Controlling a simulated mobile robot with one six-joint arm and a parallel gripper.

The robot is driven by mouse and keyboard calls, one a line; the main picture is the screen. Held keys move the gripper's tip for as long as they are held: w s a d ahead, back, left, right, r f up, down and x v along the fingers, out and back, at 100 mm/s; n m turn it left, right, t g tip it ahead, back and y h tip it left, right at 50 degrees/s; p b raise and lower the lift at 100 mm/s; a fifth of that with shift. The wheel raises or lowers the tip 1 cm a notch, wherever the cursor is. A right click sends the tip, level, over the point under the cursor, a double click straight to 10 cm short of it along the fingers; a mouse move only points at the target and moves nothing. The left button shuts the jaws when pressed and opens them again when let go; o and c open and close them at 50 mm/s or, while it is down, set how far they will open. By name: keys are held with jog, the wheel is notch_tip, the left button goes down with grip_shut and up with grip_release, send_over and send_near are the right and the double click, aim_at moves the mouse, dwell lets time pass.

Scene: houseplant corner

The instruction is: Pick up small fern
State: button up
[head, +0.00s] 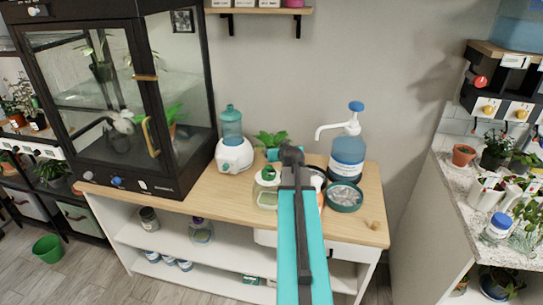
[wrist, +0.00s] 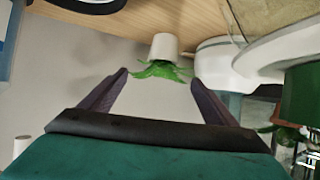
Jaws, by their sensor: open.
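The small fern, a leafy green plant (head: 270,138), stands at the back of the wooden tabletop in the head view, right of a white device. Its pot is partly hidden there. In the upside-down wrist view, its pale pot (wrist: 164,45) and green leaves (wrist: 160,70) show beyond my fingertips, centred between them. My gripper (head: 291,155) is over the table in front of the plant and to its right in the head view. In the wrist view, my gripper (wrist: 158,78) has its two dark fingers spread with nothing held. The exact gap to the plant is unclear.
A white device with a teal bottle (head: 233,150) stands left of the plant. A blue pump bottle (head: 348,155) and a green-rimmed dish (head: 344,196) stand to the right. A black glass cabinet (head: 150,80) fills the left. The tabletop's right front corner is mostly clear.

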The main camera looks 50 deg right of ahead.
jog(key=shift+w+f, duration=0.1)
jog(key=shift+w, duration=0.1)
jog(key=p, duration=0.2)
send_near(271, 147)
jog(key=shift+s+d+f, duration=0.1)
jog(key=shift+s+f, duration=0.15)
jog(key=shift+s, duration=0.05)
dwell(0.4)
dwell(0.3)
jog(key=shift+w+d+f+p, duration=0.2)
jog(key=shift+w+d+p, duration=0.15)
jog(key=shift+w, duration=0.3)
jog(key=shift+w+d+f+p, duration=0.25)
jog(key=shift+w+d+p, duration=0.05)
jog(key=shift+w, duration=0.3)
jog(key=shift+p+x, duration=0.35)
jog(key=shift+x, duration=0.8)
jog(key=shift+f, duration=0.1)
jog(key=c, duration=1.3)
jog(key=shift+c, duration=0.2)
